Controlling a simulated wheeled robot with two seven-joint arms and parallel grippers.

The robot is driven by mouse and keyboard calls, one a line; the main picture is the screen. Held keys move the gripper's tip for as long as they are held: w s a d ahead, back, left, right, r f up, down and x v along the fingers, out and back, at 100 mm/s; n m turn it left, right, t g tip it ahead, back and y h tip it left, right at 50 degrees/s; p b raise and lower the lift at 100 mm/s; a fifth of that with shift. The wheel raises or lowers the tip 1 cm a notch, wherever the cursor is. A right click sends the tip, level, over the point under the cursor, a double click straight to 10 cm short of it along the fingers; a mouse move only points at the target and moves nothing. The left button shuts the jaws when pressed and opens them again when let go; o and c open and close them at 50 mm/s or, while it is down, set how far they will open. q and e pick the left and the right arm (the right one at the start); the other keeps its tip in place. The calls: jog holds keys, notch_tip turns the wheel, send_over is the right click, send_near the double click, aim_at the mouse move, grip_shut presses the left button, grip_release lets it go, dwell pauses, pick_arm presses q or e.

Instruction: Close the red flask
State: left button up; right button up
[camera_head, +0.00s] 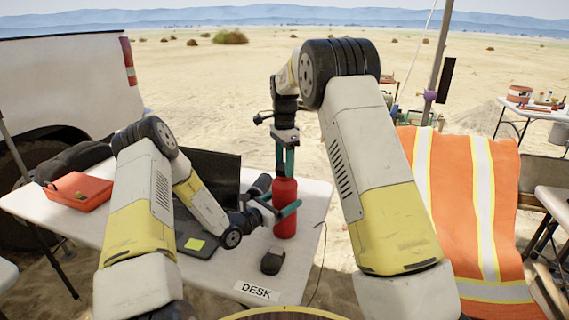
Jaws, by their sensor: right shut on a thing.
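The red flask (285,222) stands upright near the right side of the white desk. My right gripper (285,168) reaches down from above to the top of the flask. Its teal fingers are shut on the flask's lid, which they mostly hide. My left gripper (281,208) comes in from the left at the flask's body. One teal finger crosses the front of the flask. Its other finger is hidden, so I cannot tell whether it grips the flask.
A dark laptop (214,172) with a yellow note and a red tray (78,190) are on the desk (120,228). A black mouse (272,261) lies in front of the flask. An orange striped cloth (463,190) hangs at right. Some desk surface right of the flask is clear.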

jog(key=shift+f, duration=0.2)
jog(key=m, duration=2.2)
jog(key=shift+f, duration=0.15)
jog(key=shift+m, duration=0.4)
jog(key=o, duration=1.3)
